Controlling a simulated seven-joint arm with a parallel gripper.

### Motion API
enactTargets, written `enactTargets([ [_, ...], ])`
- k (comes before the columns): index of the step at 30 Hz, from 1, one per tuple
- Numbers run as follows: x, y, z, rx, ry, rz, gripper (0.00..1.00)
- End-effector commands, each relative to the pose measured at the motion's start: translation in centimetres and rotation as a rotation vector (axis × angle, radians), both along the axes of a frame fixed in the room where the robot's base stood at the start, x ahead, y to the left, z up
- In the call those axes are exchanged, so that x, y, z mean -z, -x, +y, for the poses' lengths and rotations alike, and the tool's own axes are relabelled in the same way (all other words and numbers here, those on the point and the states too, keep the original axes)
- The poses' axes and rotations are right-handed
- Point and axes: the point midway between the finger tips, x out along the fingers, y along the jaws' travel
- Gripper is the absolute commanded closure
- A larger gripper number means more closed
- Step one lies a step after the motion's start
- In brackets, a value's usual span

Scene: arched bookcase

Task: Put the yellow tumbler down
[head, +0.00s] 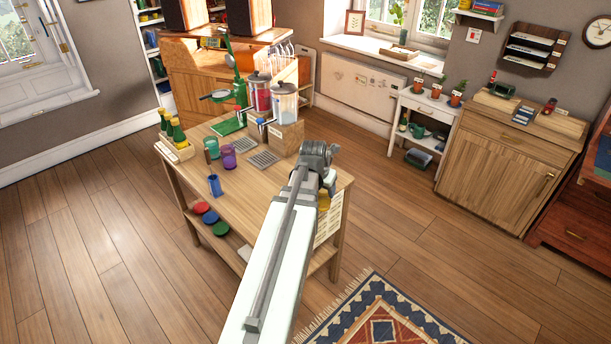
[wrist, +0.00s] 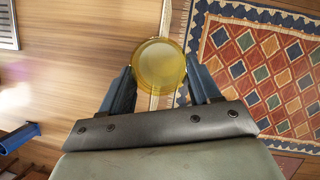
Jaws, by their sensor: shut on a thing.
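The yellow tumbler (wrist: 158,65) is between the two fingers of my gripper (wrist: 158,78), which is shut on it. In the wrist view I look down on its round rim. It overlaps the edge of the wooden table (wrist: 85,50), with the floor and rug beyond. Its height above the table is hard to tell. In the head view a small yellow part of the tumbler (head: 323,201) shows below my gripper (head: 327,188), near the table's right end. My arm hides part of the tabletop (head: 255,200).
A purple tumbler (head: 229,158), a teal tumbler (head: 211,146) and a blue item (head: 214,185) stand on the left of the table. Two metal grates (head: 262,160) lie before the dispensers (head: 284,103). The table's front middle looks clear. A patterned rug (head: 375,320) lies on the floor.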

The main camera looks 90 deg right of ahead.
Motion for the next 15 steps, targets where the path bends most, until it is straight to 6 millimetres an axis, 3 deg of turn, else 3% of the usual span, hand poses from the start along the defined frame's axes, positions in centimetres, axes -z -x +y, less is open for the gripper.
enactTargets([
  [1, 0.0, 0.9, 1.5, 0.004, 0.001, 0.000, 1.00],
  [6, 0.0, 3.2, 4.0, 0.004, 0.001, 0.000, 1.00],
  [15, 0.0, 5.5, 6.5, 0.002, 0.001, 0.001, 1.00],
])
